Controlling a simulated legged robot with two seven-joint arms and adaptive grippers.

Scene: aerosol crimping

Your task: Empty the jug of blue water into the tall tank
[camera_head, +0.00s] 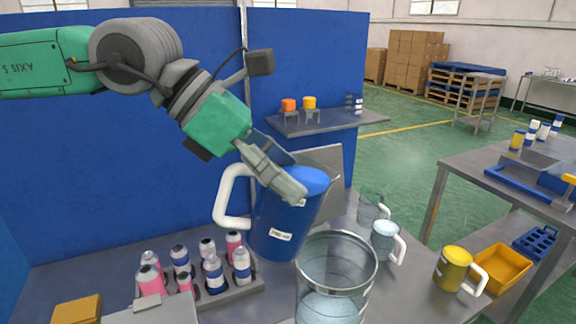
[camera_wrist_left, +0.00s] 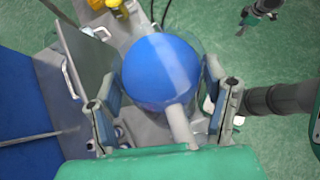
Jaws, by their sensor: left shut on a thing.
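The jug (camera_head: 285,225) is clear, full of blue water, with a white handle and a small label. It is behind and left of the tank and looks close to upright; I cannot tell whether its base touches the table. My left gripper (camera_head: 276,178) is shut on the jug near its top. In the left wrist view the fingers (camera_wrist_left: 163,100) flank the jug (camera_wrist_left: 160,72), with blue water inside. The tall tank (camera_head: 336,275) is clear with a metal rim and stands at the front, its lower part cut off. A small dark part (camera_wrist_left: 262,12), probably my right gripper, shows in the left wrist view.
A rack (camera_head: 240,290) of several pink and blue bottles stands left of the tank. Pale mugs (camera_head: 384,240) and a yellow mug (camera_head: 453,268) stand to the right. A tilted grey panel (camera_head: 325,160) and a shelf (camera_head: 335,120) are behind. A side table (camera_head: 480,165) stands right.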

